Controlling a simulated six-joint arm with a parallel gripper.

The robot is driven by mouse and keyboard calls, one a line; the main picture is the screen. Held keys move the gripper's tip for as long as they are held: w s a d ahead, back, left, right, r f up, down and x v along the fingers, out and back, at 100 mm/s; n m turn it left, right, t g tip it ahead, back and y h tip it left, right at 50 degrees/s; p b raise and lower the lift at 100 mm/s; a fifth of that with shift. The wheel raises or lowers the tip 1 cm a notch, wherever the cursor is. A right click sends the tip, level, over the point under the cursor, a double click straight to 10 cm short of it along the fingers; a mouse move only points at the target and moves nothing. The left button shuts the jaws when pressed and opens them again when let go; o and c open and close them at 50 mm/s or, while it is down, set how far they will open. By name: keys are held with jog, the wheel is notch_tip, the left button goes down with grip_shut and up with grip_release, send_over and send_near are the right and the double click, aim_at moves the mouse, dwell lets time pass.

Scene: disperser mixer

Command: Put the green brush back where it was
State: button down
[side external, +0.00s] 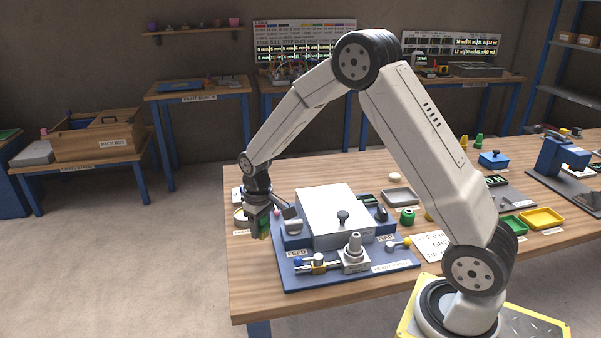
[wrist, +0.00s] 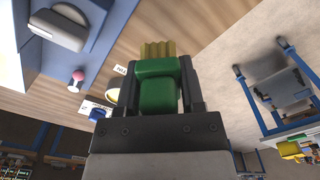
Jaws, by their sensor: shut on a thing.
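My gripper (side external: 262,214) is shut on the green brush (wrist: 158,87) at the left end of the wooden table. In the wrist view the brush's green handle sits between both fingers, and its tan bristles point away from the gripper. In the side view the brush shows only as a small green patch (side external: 265,229) below the fingers, left of the blue machine base. I cannot tell from these views whether the brush touches anything below it.
A disperser machine with a white block (side external: 340,212) stands on a blue base (side external: 349,275) right of my gripper. A round dish (side external: 239,214) lies close behind the gripper. Green and yellow trays (side external: 541,218) lie far right. The table's left edge is near.

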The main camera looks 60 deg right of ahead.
send_over(251, 254)
jog(key=shift+s+f, duration=0.15)
jog(key=shift+f, duration=1.15)
jog(key=shift+s+f, duration=0.1)
jog(key=shift+f, duration=1.15)
jog(key=shift+w+f, duration=0.15)
jog(key=shift+f, duration=0.05)
jog(key=shift+w+f, duration=0.15)
jog(key=shift+f, duration=1.45)
jog(key=shift+f, duration=0.1)
jog(key=shift+c, duration=1)
grip_release()
notch_tip(251, 254, up, 12)
